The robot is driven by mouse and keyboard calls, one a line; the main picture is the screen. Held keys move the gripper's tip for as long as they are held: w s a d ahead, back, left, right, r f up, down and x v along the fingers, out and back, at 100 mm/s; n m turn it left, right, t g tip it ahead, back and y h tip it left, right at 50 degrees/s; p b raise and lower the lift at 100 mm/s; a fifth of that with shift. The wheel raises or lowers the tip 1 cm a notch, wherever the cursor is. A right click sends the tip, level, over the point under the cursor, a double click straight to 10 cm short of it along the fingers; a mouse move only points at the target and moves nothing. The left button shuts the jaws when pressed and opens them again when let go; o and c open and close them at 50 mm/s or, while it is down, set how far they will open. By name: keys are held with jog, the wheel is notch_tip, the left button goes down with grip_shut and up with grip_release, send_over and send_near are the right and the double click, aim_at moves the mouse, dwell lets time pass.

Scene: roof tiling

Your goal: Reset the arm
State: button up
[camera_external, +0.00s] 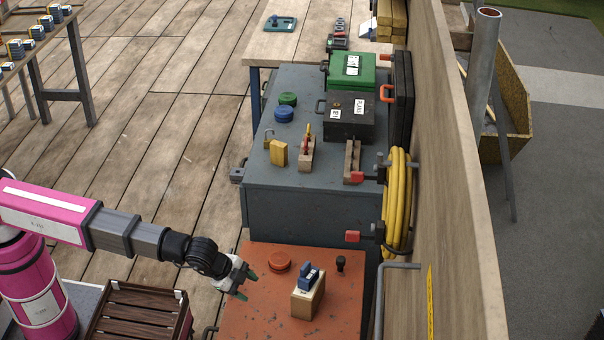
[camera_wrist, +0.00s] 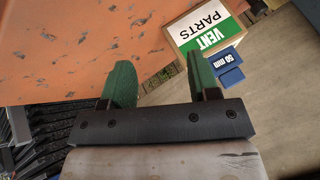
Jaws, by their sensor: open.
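My gripper (camera_external: 247,284) hangs at the left edge of the orange-red cabinet top (camera_external: 250,322), left of the round orange cap (camera_external: 279,261). In the wrist view, my gripper (camera_wrist: 160,75) has two green fingers spread wide apart with nothing between them. My pink and grey arm reaches in from the left. A small wooden box (camera_external: 307,304) with a dark blue piece (camera_external: 309,277) on it stands on the cabinet top, right of my gripper and apart from it. The wrist view shows a box labelled "VENT PARTS" (camera_wrist: 208,32) and a blue piece marked "50 mm" (camera_wrist: 227,64) beyond the fingers.
A grey cabinet (camera_external: 300,212) behind carries a green case (camera_external: 350,70), a black case (camera_external: 349,117), blue and green caps and small blocks. A yellow hose coil (camera_external: 398,205) hangs on the wall at right. A slatted brown crate (camera_external: 140,312) stands below my arm.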

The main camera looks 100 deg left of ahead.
jog(key=s+a+f+n+g+h, duration=0.1)
jog(key=s+a+f+n+g, duration=0.1)
jog(key=s+f, duration=0.6)
jog(key=s+a+f+n+g, duration=0.2)
jog(key=s+f, duration=0.7)
jog(key=s, duration=0.8)
jog(key=shift+a+f+n+g+h, duration=0.25)
jog(key=shift+a+n+g+h, duration=0.15)
jog(key=shift+a+g, duration=0.6)
jog(key=shift+s+d, duration=0.1)
jog(key=shift+d, duration=0.1)
